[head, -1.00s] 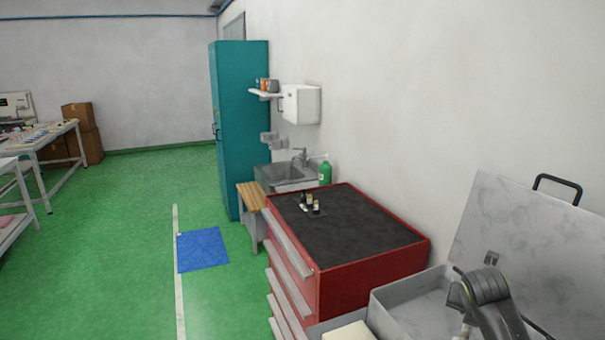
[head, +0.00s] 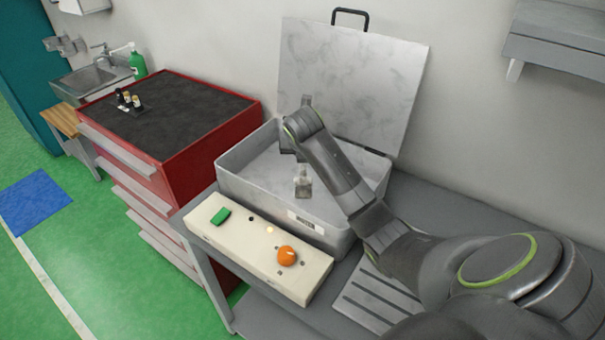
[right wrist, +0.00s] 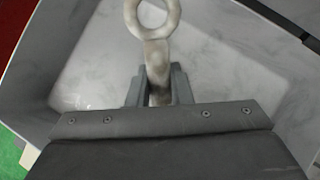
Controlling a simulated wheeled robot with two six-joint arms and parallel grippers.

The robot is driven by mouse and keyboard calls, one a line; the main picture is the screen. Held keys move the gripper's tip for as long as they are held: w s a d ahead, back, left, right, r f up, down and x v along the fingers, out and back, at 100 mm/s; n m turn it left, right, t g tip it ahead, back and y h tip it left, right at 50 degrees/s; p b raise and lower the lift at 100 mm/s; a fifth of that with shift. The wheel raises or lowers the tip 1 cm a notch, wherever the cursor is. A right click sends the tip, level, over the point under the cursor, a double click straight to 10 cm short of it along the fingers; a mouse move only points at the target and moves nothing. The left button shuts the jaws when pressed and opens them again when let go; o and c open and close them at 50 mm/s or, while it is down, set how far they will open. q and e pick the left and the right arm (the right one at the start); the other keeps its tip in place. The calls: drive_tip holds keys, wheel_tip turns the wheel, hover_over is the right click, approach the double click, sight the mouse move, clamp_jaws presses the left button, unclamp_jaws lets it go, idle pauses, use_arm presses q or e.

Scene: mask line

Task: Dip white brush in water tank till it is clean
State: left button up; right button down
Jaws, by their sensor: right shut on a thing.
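The water tank (head: 240,182) is a grey open box with its lid (head: 355,85) raised against the wall. My right gripper (head: 300,168) is over the inside of the tank, pointing down. I cannot tell a water surface, or whether the brush touches water. My left gripper is not in view.
A cream control panel (head: 235,236) with a green switch (head: 221,216) and an orange knob (head: 287,256) stands along the tank's front. A red drawer cabinet (head: 190,148) is left of the tank. A grey shelf (head: 560,45) hangs at upper right.

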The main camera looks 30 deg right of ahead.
sight(303, 170)
idle(0.4)
drive_tip(key=shift+g+y, duration=0.6)
drive_tip(key=shift+g, duration=0.3)
drive_tip(key=shift+f+p, duration=0.65)
drive_tip(key=shift+f, duration=2.7)
drive_tip(key=shift+r, duration=0.1)
wheel_tip(303, 170, up, 10)
drive_tip(key=p, duration=1.2)
drive_tip(key=shift+r, duration=0.15)
drive_tip(key=shift+w+r+p, duration=0.1)
drive_tip(key=shift+r+p, duration=0.55)
drive_tip(key=shift+r, duration=1.85)
